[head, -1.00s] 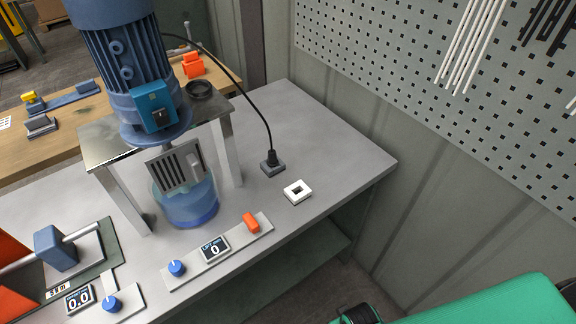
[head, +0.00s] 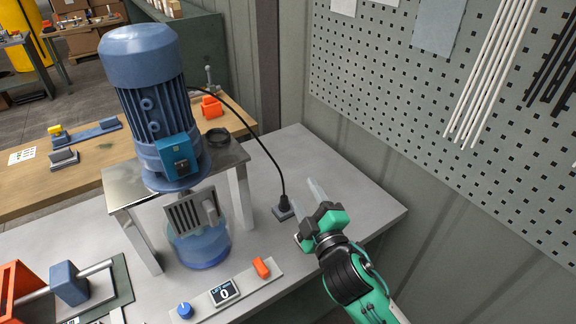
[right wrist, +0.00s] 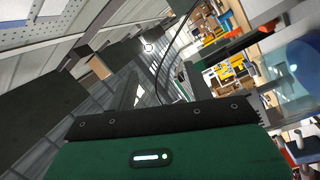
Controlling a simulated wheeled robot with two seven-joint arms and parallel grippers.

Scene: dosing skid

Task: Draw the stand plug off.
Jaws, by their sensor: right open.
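The stand plug (head: 284,204) is black and sits upright in a small grey socket block on the grey bench. A black cable (head: 264,146) rises from it and arcs back behind the blue motor (head: 146,98) on its metal stand (head: 124,188). My right gripper (head: 306,207) is open and empty, just right of the plug, with its fingers pointing up and left. I cannot tell its exact gap to the plug. In the right wrist view the cable shows again (right wrist: 160,68), but I cannot make out the plug. My left gripper is out of view.
A panel with a blue knob, a display (head: 224,292) and an orange switch (head: 261,268) lies at the bench front. A blue vessel (head: 202,249) stands under the motor. A perforated wall panel (head: 400,110) rises at the right. The bench behind the plug is clear.

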